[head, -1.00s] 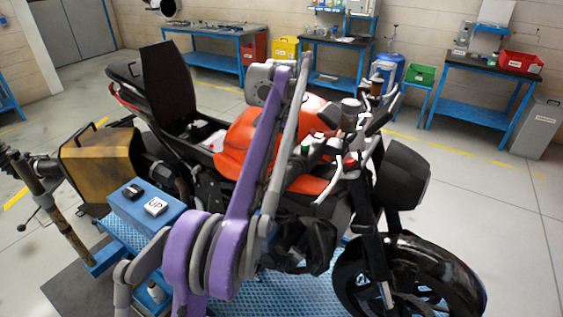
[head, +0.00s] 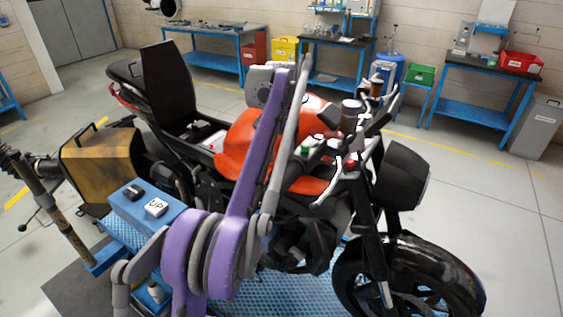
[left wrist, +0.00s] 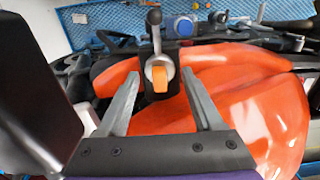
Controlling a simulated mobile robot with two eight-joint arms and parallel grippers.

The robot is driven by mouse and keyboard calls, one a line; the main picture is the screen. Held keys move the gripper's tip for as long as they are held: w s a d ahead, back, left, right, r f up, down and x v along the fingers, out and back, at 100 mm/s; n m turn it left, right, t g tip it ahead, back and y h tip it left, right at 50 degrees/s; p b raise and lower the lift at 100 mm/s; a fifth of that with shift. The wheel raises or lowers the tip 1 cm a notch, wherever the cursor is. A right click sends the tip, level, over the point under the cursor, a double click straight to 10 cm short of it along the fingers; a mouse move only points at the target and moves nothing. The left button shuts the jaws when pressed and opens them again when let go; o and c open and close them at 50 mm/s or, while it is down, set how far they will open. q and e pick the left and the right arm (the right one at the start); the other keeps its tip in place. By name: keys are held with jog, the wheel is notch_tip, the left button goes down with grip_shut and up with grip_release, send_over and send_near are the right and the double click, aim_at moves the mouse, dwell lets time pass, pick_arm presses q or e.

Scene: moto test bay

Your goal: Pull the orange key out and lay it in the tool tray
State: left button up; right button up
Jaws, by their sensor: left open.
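The orange key (left wrist: 161,79) shows in the left wrist view, upright in a round metal lock on a dark strip between orange body panels. A grey lever with a dark knob rises just behind it. My left gripper (left wrist: 159,78) is open, with one finger on each side of the key and a visible gap to both. I cannot tell its height above the key. In the head view my left arm crosses the motorcycle (head: 240,135), and its gripper and the key cannot be made out. I cannot identify the tool tray in either view. My right gripper is not in view.
A black seat-like panel (left wrist: 38,85) stands close at the left of the wrist view. In the head view a blue control box (head: 130,208) stands at the near left. Benches, a red bin (head: 521,63) and a green bin (head: 421,75) line the back wall.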

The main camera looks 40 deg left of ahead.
aim_at(282, 158)
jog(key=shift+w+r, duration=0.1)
pick_arm(q)
grip_shut()
dwell(0.3)
jog(key=shift+r, duration=0.2)
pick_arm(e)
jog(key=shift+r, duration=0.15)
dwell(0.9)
pick_arm(q)
jog(key=shift+r+p, duration=1.15)
jog(key=shift+r, duration=0.7)
jog(key=shift+r+p, duration=0.4)
jog(key=shift+r, duration=0.6)
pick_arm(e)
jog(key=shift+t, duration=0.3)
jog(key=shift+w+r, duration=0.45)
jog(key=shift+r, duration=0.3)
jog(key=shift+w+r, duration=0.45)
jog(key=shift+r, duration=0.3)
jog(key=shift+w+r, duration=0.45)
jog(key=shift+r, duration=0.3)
